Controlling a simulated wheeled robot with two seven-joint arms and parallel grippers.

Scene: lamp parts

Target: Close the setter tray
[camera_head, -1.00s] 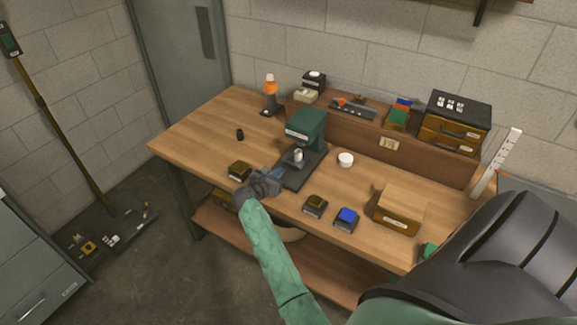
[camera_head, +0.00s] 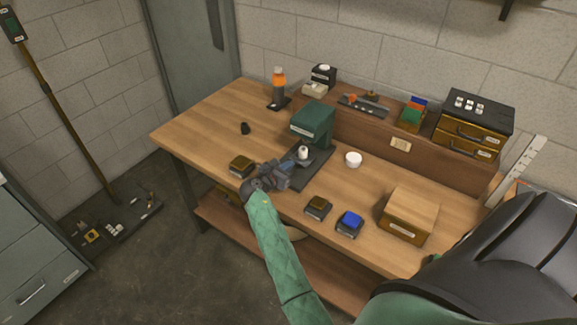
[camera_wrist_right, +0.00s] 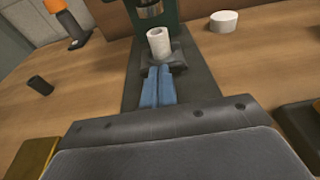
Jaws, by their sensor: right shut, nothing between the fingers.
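The setter is a dark green press (camera_head: 312,122) on a black base plate (camera_head: 316,172) on the workbench. Its small dark tray (camera_wrist_right: 178,60) sticks out at the front, with a white cylinder (camera_wrist_right: 158,43) standing upright on it. The cylinder also shows in the head view (camera_head: 303,153). My right gripper (camera_head: 298,163) is low over the base plate, in front of the tray. Its blue fingers (camera_wrist_right: 157,85) are shut together and empty, pointing at the tray just below the cylinder. I cannot tell whether the fingertips touch the tray. My left gripper is out of view.
A brown-topped block (camera_head: 242,166) lies left of my gripper; another brown one (camera_head: 318,207) and a blue one (camera_head: 349,221) lie to the right. A white cup (camera_head: 353,159) and wooden box (camera_head: 408,214) stand further right. The bench's left end is mostly clear.

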